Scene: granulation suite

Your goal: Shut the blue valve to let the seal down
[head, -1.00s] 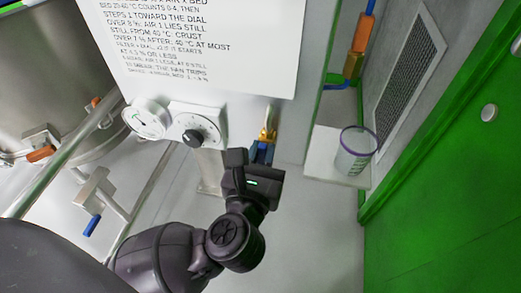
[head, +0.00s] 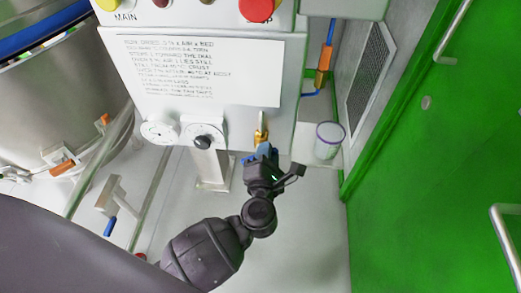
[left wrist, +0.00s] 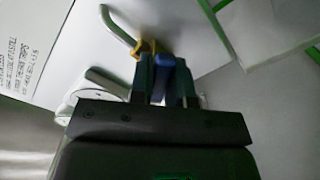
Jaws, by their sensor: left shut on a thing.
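The blue valve has a brass body (head: 261,132) below the front of the white panel box. A bit of its blue handle (head: 248,159) shows beside my fingers in the head view. My left gripper (head: 265,154) is at the valve from below. In the left wrist view, the blue handle (left wrist: 165,62) lies between the two fingers of my left gripper (left wrist: 164,80), which is shut on it. The yellow brass part (left wrist: 146,46) sits just beyond the fingertips. Much of the handle is hidden by the fingers. My right gripper is not in view.
A round gauge (head: 159,132) and a dial with a black knob (head: 203,142) sit left of the valve. A clear tub (head: 328,141) stands on a ledge to the right. A red button (head: 257,9) is above the instruction sheet (head: 200,72). A green door (head: 440,150) is at right.

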